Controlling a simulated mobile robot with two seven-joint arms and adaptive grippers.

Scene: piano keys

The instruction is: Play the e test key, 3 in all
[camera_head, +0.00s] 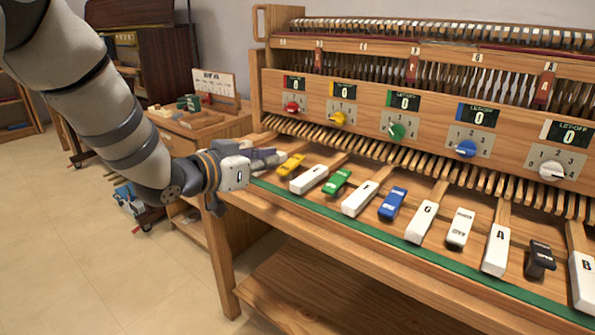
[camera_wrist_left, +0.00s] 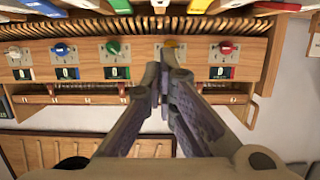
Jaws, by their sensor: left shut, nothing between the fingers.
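A row of test keys runs along the front of the wooden piano action model in the head view. The white key that I take for the e test key (camera_head: 309,179) lies near the left end, between a yellow key (camera_head: 290,166) and a green key (camera_head: 337,182); its letter is too small to read surely. My left gripper (camera_head: 277,158) is shut and empty, just left of the yellow key. In the left wrist view its fingertips (camera_wrist_left: 165,52) meet in front of the yellow dial. Contact with any key cannot be told. My right gripper is not in view.
Counters such as the one above the yellow dial (camera_head: 343,89) read 0. More lettered and coloured keys continue right, including the G key (camera_head: 421,222). A green strip (camera_head: 345,222) edges the keybed. A side bench (camera_head: 205,125) stands behind my left arm; floor is open at left.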

